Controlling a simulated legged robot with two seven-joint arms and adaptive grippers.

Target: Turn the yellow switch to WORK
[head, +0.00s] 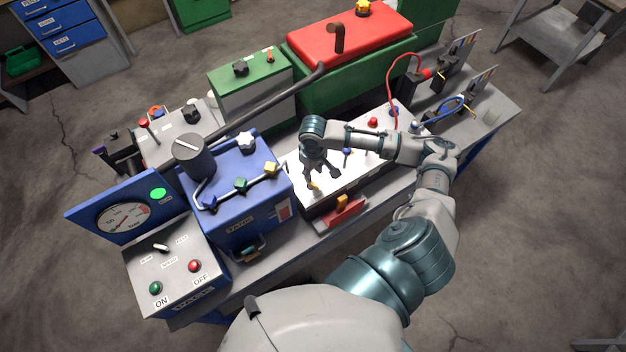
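A small yellow switch (314,186) stands on the white top panel (361,166) of a box in the middle of the bench. The labels beside it are too small to read, so its setting cannot be told. My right gripper (319,174) hangs over the panel, just behind the yellow switch. Its fingers look spread and empty. Whether a finger touches the switch cannot be told. My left gripper is not in view.
A blue tank (233,206) with yellow and green valves stands left of my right gripper. A red block (341,215) with an orange-yellow part sits in front of the panel. A control box (175,272) with ON and OFF buttons is at front left. Cables (449,106) lie at right.

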